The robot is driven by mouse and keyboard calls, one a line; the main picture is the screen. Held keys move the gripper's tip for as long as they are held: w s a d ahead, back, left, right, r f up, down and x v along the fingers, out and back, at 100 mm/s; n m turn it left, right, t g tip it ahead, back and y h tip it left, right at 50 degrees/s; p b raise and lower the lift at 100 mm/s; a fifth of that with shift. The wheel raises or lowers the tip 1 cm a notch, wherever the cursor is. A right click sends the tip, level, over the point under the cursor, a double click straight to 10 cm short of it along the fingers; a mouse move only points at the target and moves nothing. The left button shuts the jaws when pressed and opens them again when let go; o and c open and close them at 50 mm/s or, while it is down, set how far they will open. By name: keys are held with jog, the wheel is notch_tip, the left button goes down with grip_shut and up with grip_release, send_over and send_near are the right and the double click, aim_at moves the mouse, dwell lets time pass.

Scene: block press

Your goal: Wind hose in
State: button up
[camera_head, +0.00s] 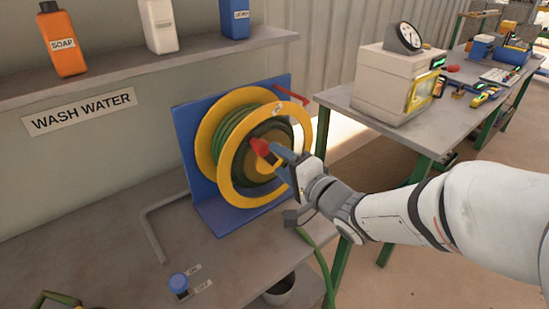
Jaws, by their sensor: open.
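The hose reel (222,150) has a yellow rim and is fixed to a blue bracket (185,140) on the grey bench. Green hose (240,122) is wound on its drum. More green hose (318,255) hangs down over the bench's front edge, right of the bracket. A red crank knob (260,147) stands out from the reel's front face. My gripper (272,150) is at the red knob, with its jaws open. The knob seems close to or between the fingertips; whether they touch it I cannot tell. My wrist hides the lower right of the reel.
A blue tap knob (179,282) with ON and OFF labels sits on the bench at the front. A shelf (120,72) with bottles runs above. A bent grey pipe (152,235) lies left of the reel. A second table (365,115) with a white machine (392,82) stands at right.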

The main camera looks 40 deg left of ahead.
aim_at(265, 150)
jog(key=shift+c, duration=0.2)
jog(key=n, duration=0.7)
jog(key=n+b, duration=0.1)
jog(key=n, duration=0.6)
jog(key=shift+w+a+g+y, duration=0.15)
jog(key=shift+w+g+y, duration=0.05)
jog(key=shift+g+y, duration=0.1)
jog(key=n, duration=0.4)
jog(key=shift+w+a, duration=0.1)
jog(key=shift+a, duration=0.5)
jog(key=a, duration=0.4)
jog(key=w+a+p, duration=0.1)
jog(key=a, duration=0.1)
jog(key=shift+a, duration=0.3)
jog(key=shift+c, duration=0.3)
grip_shut()
